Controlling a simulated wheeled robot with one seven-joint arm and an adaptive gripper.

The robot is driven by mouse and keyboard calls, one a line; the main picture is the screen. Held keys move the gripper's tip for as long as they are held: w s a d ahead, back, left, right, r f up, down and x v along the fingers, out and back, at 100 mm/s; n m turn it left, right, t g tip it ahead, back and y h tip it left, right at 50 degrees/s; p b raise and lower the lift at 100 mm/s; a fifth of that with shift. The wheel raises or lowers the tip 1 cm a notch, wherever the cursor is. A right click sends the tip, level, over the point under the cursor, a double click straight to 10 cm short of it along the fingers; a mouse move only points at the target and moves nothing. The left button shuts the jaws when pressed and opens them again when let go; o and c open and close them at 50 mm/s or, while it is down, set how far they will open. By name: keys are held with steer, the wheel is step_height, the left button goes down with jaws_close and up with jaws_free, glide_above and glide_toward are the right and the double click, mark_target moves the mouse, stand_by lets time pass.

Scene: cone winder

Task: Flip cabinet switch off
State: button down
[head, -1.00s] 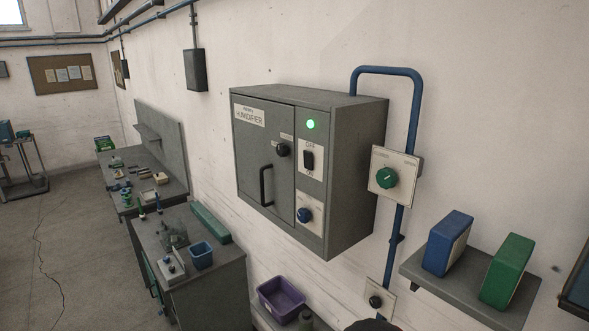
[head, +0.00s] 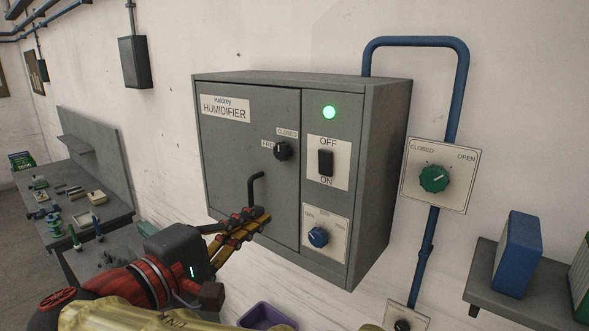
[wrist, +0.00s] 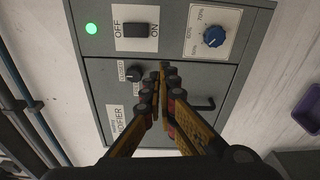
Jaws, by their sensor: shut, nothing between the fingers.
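The grey humidifier cabinet (head: 250,160) hangs on the wall. Its black rocker switch (head: 326,163) sits on a white plate, with OFF printed above and ON below. The switch also shows in the wrist view (wrist: 135,30), turned sideways, beyond the fingertips. A green lamp (head: 329,112) glows above the switch. My gripper (head: 262,216) is shut and empty in front of the cabinet door, below and left of the switch. In the wrist view its fingertips (wrist: 161,70) meet in front of the door, apart from the switch. Which way the rocker is pressed is hard to tell.
A black door latch knob (head: 282,151) and a black bar handle (head: 253,188) stick out near my gripper. A blue dial (head: 318,237) lies below the switch. Right of the cabinet are a green valve knob (head: 434,179) and a blue pipe (head: 460,90).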

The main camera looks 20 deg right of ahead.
step_height(320, 180, up, 4)
steer(key=s+d+m+h, duration=0.2)
steer(key=p, duration=0.4)
glide_toward(322, 159)
steer(key=x, duration=0.6)
steer(key=shift+w+d, duration=0.25)
steer(key=shift+d, duration=0.1)
steer(key=shift+w+d+r+g+y, duration=0.15)
steer(key=shift+d+r+g+y, duration=0.15)
steer(key=shift+g, duration=0.2)
steer(key=shift+f, duration=0.1)
steer(key=shift+a, duration=0.15)
